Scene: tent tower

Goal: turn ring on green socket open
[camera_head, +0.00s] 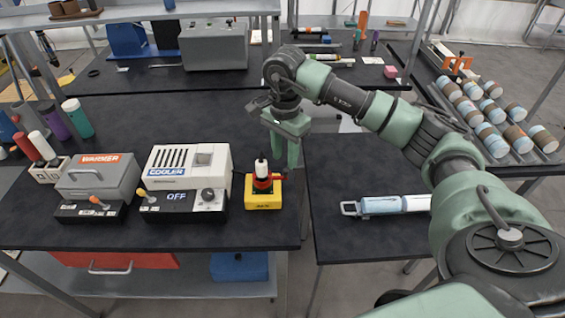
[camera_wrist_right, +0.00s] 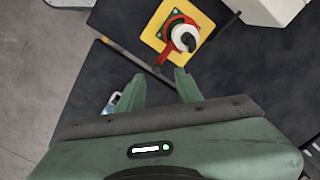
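A yellow socket box (camera_head: 263,201) stands on the dark table, right of the cooler. It carries a red ring (camera_head: 263,185) with a white and black upright piece (camera_head: 262,168) in its middle. In the right wrist view, the box (camera_wrist_right: 151,36) shows green around the red ring, and the ring's red lever (camera_wrist_right: 172,52) points toward my fingers. My right gripper (camera_head: 285,164) is open and empty, just above and behind the box. My left gripper is not in view.
The cooler (camera_head: 188,167), with an "OFF" panel, and the warmer (camera_head: 98,177) stand left of the box. A blue and white cylinder (camera_head: 392,205) lies on the right table, past a gap. Several cans (camera_head: 485,112) lie on a rack at right.

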